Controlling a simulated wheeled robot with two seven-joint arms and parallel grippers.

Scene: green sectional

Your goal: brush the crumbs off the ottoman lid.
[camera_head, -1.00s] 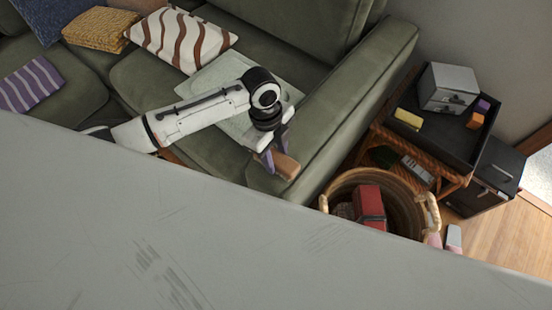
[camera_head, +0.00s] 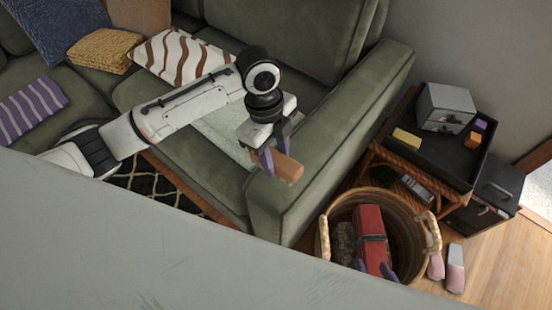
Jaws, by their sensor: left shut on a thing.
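My left gripper (camera_head: 268,160) is shut on a brown wooden block-like piece (camera_head: 288,167), which looks like the brush's handle. It is held in the air in front of the sofa's right arm; no bristles can be made out. Small purple-grey tips (camera_head: 388,270) beside a red object in the basket look like fingertips of my right gripper, whose jaw state I cannot make out. I cannot identify the ottoman lid or any crumbs. A large grey surface hides the lower part of the view.
The green sofa (camera_head: 335,140) carries a striped cushion (camera_head: 182,55) and a pale cloth. A wicker basket (camera_head: 326,240) with the red object (camera_head: 370,230) stands right of it. A black tray (camera_head: 450,150) rests on the side table. Pink slippers (camera_head: 455,268) lie on the floor.

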